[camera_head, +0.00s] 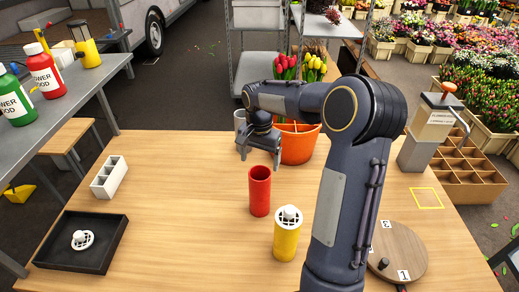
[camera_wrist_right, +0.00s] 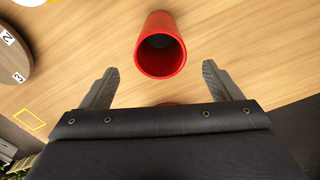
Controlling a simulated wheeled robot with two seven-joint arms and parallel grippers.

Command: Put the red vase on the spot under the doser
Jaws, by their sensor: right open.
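The red vase (camera_head: 259,191) stands upright and empty near the middle of the wooden table. My right gripper (camera_head: 261,163) is open just behind it in the head view. In the right wrist view the red vase (camera_wrist_right: 177,24) is ahead of the open right gripper (camera_wrist_right: 160,67), roughly centred between the fingers and apart from them. The doser (camera_head: 432,122), with an orange knob, stands at the table's right back edge. A yellow square outline (camera_head: 427,198) marks the spot in front of it and looks empty; it also shows in the wrist view (camera_wrist_right: 30,119). My left gripper is not in view.
A yellow vase (camera_head: 285,243) with a white perforated top stands close to the red vase. A round numbered wooden board (camera_head: 405,250) lies front right. An orange pot (camera_head: 297,148) stands behind. A black tray (camera_head: 55,258) and white divided holder (camera_head: 108,178) are left.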

